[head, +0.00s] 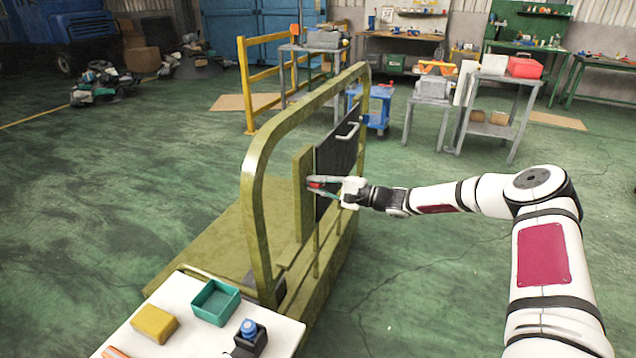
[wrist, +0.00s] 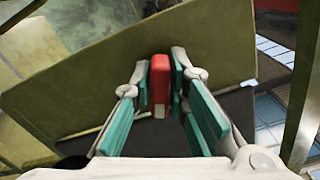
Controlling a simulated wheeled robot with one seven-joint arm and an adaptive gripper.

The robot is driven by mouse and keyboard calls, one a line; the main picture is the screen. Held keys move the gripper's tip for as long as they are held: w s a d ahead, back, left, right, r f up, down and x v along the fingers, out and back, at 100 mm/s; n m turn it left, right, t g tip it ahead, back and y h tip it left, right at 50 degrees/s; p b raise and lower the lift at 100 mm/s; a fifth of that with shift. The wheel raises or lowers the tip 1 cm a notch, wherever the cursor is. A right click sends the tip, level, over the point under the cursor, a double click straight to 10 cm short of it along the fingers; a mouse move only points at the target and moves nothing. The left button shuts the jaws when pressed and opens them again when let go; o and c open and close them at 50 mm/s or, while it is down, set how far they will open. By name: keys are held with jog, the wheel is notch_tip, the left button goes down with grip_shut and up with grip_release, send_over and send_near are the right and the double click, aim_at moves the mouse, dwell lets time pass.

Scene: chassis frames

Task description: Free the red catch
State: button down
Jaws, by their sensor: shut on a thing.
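The red catch (wrist: 159,80) is a small upright red block with a pale lower end, in the middle of the wrist view. In the head view the catch (head: 316,184) shows as a small red spot at the edge of a dark panel (head: 337,155) with a light handle (head: 347,133). My gripper (wrist: 160,88) has its teal-padded fingers on both sides of the catch, shut on it. In the head view my gripper (head: 314,185) reaches the catch from the right. An olive post (head: 303,195) stands beside the panel. The catch's back is hidden.
An olive cart frame (head: 256,190) arches around the panel. A white table (head: 180,342) at the lower left holds a teal bin (head: 215,301), a yellow block (head: 154,323) and a dark holder (head: 250,342) with a blue item. Green floor to the right is clear.

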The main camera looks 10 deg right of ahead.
jog(key=shift+f+n+p, duration=0.2)
jog(key=shift+n+p, duration=0.45)
jog(key=shift+n, duration=1.55)
jog(key=c, duration=1.6)
grip_release()
jog(key=v, duration=1.2)
